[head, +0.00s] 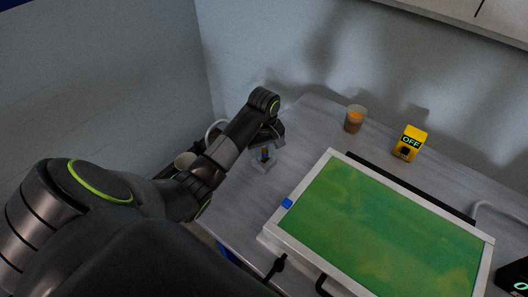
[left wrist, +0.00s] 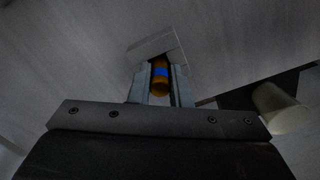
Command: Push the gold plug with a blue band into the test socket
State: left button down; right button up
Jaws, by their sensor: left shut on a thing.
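The gold plug with a blue band (left wrist: 160,77) is between the fingers of my left gripper (left wrist: 160,88) in the left wrist view. The plug also shows small in the head view (head: 265,154), near the table's left corner. My left gripper (head: 269,155) is shut on it. A pale flat shape (left wrist: 150,44) lies just beyond the fingertips; I cannot tell what it is or whether the plug touches it. A yellow box (head: 410,143) with an OFF sign and a dark opening stands at the back of the table; it looks like the test socket. My right gripper does not show.
A white-rimmed bath of green resin (head: 385,225) fills the table's front right. A cup of orange liquid (head: 355,119) stands left of the yellow box. A pale cup (left wrist: 278,106) is beside my left arm. Bare grey tabletop (head: 308,140) lies between plug and cup.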

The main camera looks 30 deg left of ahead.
aim_at(264, 149)
pick_arm(q)
jog(key=shift+f, duration=0.2)
jog(key=c, duration=1.3)
grip_release()
jog(key=shift+c, duration=0.2)
jog(key=shift+r, duration=0.15)
notch_tip(264, 149, up, 4)
jog(key=shift+r, duration=0.1)
notch_tip(264, 149, up, 6)
jog(key=p, duration=0.5)
jog(key=shift+r+p, duration=0.1)
jog(key=shift+p, duration=0.2)
jog(key=shift+r+p, duration=0.85)
